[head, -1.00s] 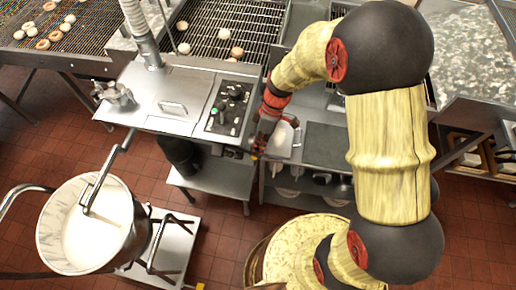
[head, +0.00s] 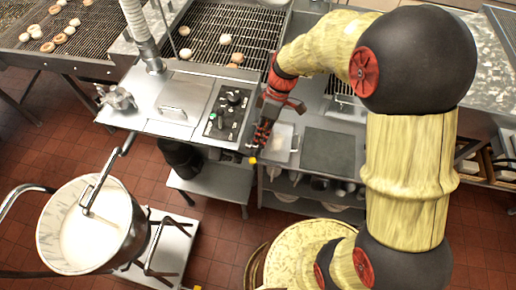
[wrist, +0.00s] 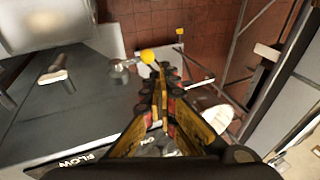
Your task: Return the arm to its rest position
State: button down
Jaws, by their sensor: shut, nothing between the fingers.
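My arm fills the right side of the head view, with yellow links and black joints. My gripper (head: 258,143) hangs from its end, just right of the control panel (head: 229,111) and beside the left edge of the lower counter. In the wrist view my gripper (wrist: 160,85) shows with its black and yellow fingers together and nothing between them. A yellow knob (wrist: 148,57) appears just past the fingertips in the wrist view; I cannot tell whether they touch.
Conveyors with doughnuts (head: 228,39) run along the back. A dark square plate (head: 328,151) and a small tray (head: 281,140) lie on the counter right of my gripper. Red tiled floor is open in front.

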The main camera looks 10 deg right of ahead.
jog(key=v, duration=0.5)
jog(key=shift+s+r, duration=0.1)
jog(key=shift+s, duration=0.3)
jog(key=s+d+r+m+t+h+b, duration=0.3)
jog(key=s+d+m+t+b, duration=0.5)
jog(key=s+d+m+b, duration=0.3)
jog(key=s+r+m+b, duration=0.1)
jog(key=s+m+b, duration=0.1)
jog(key=s, duration=0.1)
jog(key=shift+s+m+t, duration=0.3)
jog(key=shift+s, duration=0.1)
